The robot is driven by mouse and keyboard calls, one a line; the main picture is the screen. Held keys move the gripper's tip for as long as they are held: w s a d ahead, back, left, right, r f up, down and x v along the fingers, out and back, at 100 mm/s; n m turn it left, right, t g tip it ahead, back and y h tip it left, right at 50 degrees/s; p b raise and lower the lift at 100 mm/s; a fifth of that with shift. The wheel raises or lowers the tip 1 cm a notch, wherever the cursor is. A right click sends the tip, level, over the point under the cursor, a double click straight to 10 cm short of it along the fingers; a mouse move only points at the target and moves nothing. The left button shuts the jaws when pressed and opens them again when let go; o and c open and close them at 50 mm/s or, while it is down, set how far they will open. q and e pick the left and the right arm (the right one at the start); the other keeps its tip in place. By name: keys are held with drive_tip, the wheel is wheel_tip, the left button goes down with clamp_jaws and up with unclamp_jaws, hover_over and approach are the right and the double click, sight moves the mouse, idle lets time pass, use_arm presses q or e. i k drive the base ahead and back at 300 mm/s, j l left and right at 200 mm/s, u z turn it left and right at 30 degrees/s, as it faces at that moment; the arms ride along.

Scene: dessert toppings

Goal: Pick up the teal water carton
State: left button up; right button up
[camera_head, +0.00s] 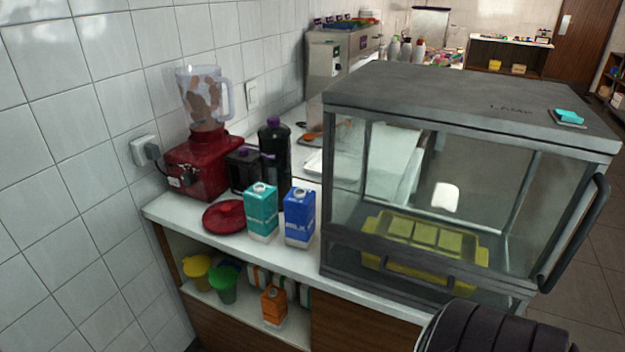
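The teal carton (261,213) stands upright near the front edge of the white counter. A blue milk carton (299,218) stands close on its right. A red round lid or dish (224,217) lies on its left. A dark bottle (274,160) and a black container (243,170) are behind it. A dark rounded part, likely of my own arm, shows at the bottom right, well away from the teal carton. I see neither gripper's fingers.
A glass display case (460,110) with a yellow tray (384,223) inside stands right of the cartons. A red blender (200,165) stands at the left by the tiled wall. Below the counter (170,208), a shelf holds green and yellow cups and an orange carton (273,306).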

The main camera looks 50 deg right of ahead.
sight(260, 202)
drive_tip(key=z, duration=1.2)
